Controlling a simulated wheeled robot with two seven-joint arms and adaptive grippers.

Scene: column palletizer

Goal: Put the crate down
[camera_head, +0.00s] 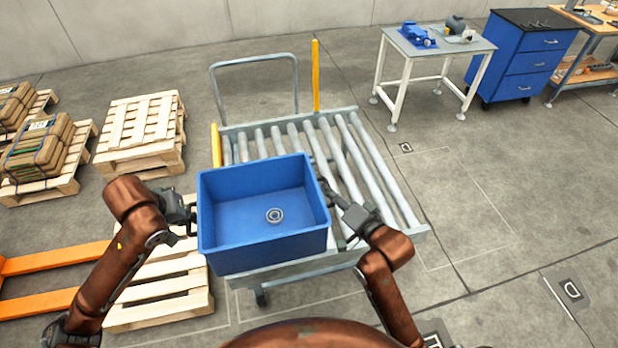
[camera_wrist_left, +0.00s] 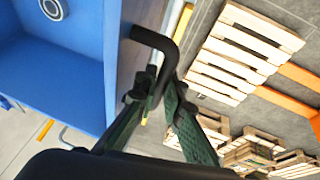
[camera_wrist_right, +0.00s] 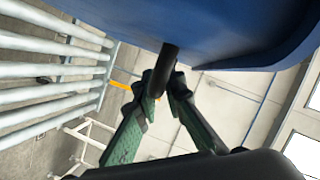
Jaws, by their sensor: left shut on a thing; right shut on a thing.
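The blue crate (camera_head: 265,252) is open-topped and looks roughly level. In the head view it overlaps the front left part of a roller cart (camera_head: 385,180); whether its underside touches the rollers is hidden. A small grey metal ring (camera_head: 275,215) lies inside it. My left gripper (camera_head: 191,216) is at the crate's left side, shut on a black handle (camera_wrist_left: 165,45). My right gripper (camera_head: 331,193) is at the right side, shut on the other handle (camera_wrist_right: 166,66). The crate's wall also shows in the left wrist view (camera_wrist_left: 85,75) and the right wrist view (camera_wrist_right: 235,30).
The cart has a yellow post (camera_head: 315,75) and a grey push bar (camera_head: 253,62) at the back. Its right-hand rollers are bare. Wooden pallets (camera_head: 140,125) and orange forks (camera_head: 55,260) are at left. A white table (camera_head: 437,45) stands at back right.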

